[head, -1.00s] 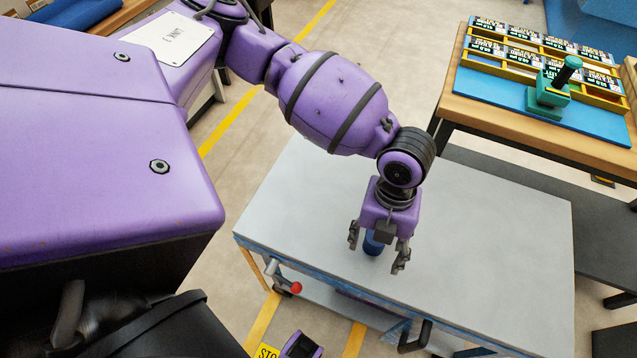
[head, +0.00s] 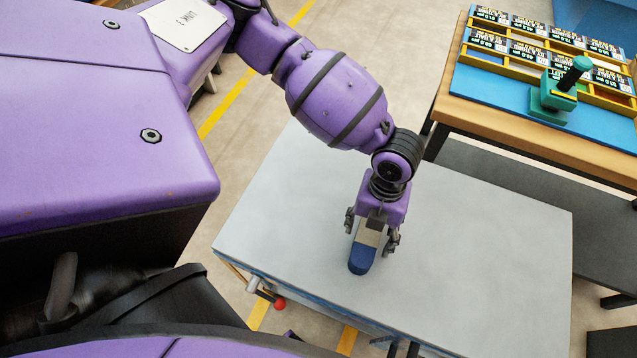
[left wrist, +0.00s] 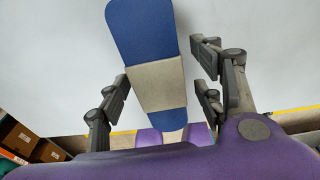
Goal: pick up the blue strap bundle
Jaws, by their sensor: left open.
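The blue strap bundle (head: 361,261) lies on the grey table top, a long blue shape with rounded end and a beige band around its middle. In the left wrist view the bundle (left wrist: 142,32) runs from the top edge down between my fingers. My left gripper (head: 371,234) is over the bundle, low above the table. In the left wrist view my left gripper (left wrist: 166,75) is open, one finger on each side of the beige band. The left finger is very close to the band; a gap shows at the right finger. My right gripper is not in view.
The grey table (head: 480,255) is otherwise clear. A red knob (head: 279,304) sticks out below its near left edge. Behind at right, a wooden bench (head: 490,115) carries a blue mat, label racks and a green strapping tool (head: 556,92).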

